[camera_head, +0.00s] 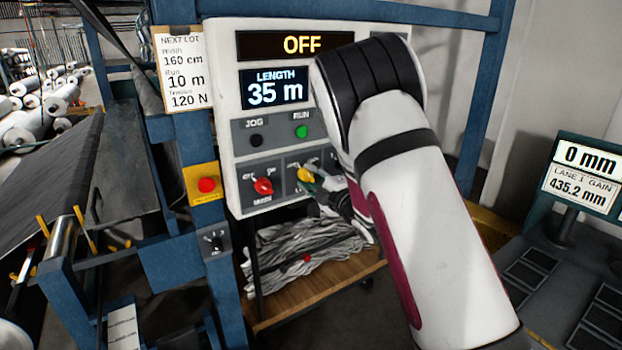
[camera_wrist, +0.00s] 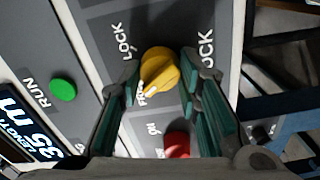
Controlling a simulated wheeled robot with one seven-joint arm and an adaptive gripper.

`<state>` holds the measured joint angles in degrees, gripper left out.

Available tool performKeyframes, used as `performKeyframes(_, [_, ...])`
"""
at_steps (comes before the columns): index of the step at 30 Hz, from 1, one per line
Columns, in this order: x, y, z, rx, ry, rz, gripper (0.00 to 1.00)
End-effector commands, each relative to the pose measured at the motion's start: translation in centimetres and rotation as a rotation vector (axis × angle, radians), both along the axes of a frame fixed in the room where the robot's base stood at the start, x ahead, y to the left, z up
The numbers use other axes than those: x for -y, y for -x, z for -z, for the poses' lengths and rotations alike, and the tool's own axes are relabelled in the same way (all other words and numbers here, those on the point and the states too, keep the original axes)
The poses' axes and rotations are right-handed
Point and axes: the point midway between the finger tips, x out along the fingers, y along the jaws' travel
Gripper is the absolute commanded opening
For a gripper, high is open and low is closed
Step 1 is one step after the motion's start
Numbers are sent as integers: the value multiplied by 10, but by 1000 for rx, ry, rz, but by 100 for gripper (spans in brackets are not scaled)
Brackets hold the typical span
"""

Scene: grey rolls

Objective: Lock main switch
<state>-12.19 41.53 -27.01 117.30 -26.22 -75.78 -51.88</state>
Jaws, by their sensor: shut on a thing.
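The control panel (camera_head: 225,100) stands upright and its display (camera_head: 295,44) reads OFF. A yellow knob (camera_head: 305,174) marked LOCK sits low on the panel. In the wrist view the yellow knob (camera_wrist: 160,72) is between my fingertips, and its white mark points toward the FREE label. The red main switch knob (camera_head: 263,187) is just left of it, with OFF and ON labels. It also shows in the wrist view (camera_wrist: 177,145), below the yellow knob. My gripper (camera_head: 315,184) is shut on the yellow knob; my arm hides the panel's right side.
A green RUN button (camera_head: 301,132) and a dark JOG button (camera_head: 256,140) are above the knobs. A red button on a yellow box (camera_head: 204,186) is on the blue post at left. A shelf (camera_head: 320,290) with grey cloth is below the panel. A readout (camera_head: 583,175) stands at right.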

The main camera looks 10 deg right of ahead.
Motion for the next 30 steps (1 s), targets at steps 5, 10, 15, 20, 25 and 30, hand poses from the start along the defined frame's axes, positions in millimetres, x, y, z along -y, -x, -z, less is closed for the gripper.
performKeyframes(5, [2, 0, 0, -49, -153, 3, 3])
performKeyframes(10, [2, 0, 0, -100, -308, 3, 3])
performKeyframes(15, [1, 0, 0, -150, -462, 2, 3])
performKeyframes(20, [1, 0, 0, -197, -606, 1, 3])
performKeyframes(25, [2, 0, 1, -246, -760, 2, 3])
performKeyframes(30, [1, 0, 1, -297, -912, 2, 3])
